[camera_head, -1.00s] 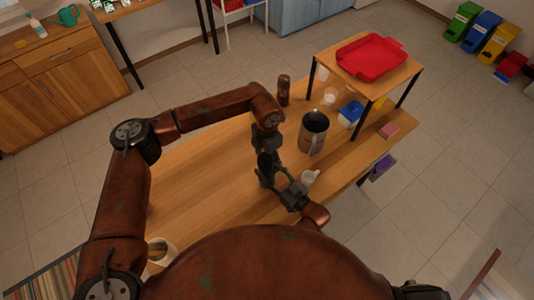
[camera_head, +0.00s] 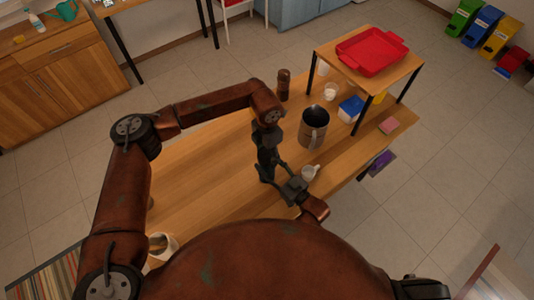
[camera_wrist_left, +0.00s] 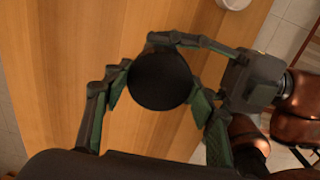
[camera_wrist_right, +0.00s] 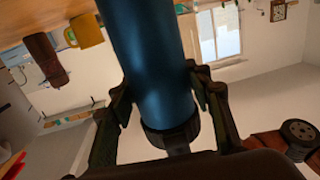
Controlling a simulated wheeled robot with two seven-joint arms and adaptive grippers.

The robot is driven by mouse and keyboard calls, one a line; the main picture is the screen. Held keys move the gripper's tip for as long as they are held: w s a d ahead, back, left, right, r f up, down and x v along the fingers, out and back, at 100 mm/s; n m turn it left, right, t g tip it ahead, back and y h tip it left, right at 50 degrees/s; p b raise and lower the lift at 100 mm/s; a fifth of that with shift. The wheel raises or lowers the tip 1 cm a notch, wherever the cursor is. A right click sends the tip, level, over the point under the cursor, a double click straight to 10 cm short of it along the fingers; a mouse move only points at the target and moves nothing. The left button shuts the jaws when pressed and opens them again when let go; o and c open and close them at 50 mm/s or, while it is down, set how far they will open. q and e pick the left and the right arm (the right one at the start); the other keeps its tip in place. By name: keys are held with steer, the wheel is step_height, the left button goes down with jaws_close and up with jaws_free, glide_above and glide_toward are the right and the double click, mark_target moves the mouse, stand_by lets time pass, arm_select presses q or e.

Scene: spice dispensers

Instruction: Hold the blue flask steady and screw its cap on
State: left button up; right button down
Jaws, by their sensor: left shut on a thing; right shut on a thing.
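The blue flask (camera_wrist_right: 148,55) shows large in the right wrist view, with a dark part (camera_wrist_right: 170,137) at its lower end in that picture. My right gripper (camera_wrist_right: 160,92) is shut on the flask, a finger on each side. In the left wrist view a round black cap (camera_wrist_left: 160,79) is seen end-on. My left gripper (camera_wrist_left: 157,93) is shut on the cap, and my right gripper's fingers reach in from the right close to it. In the head view my left gripper (camera_head: 267,172) points down beside my right gripper (camera_head: 293,188). The arms hide most of the flask there. Thread engagement cannot be seen.
A large metal mug (camera_head: 313,128) and a small white cup (camera_head: 310,172) stand close to the grippers. A brown shaker (camera_head: 283,84) stands at the back. A raised shelf with a red tray (camera_head: 371,51) is at the right.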

arm_select(q)
steer(key=o, duration=1.3)
steer(key=shift+o, duration=0.2)
step_height(320, 180, up, 12)
arm_select(e)
steer(key=c, duration=0.9)
jaws_free()
steer(key=shift+c, duration=0.2)
steer(key=shift+d, duration=0.1)
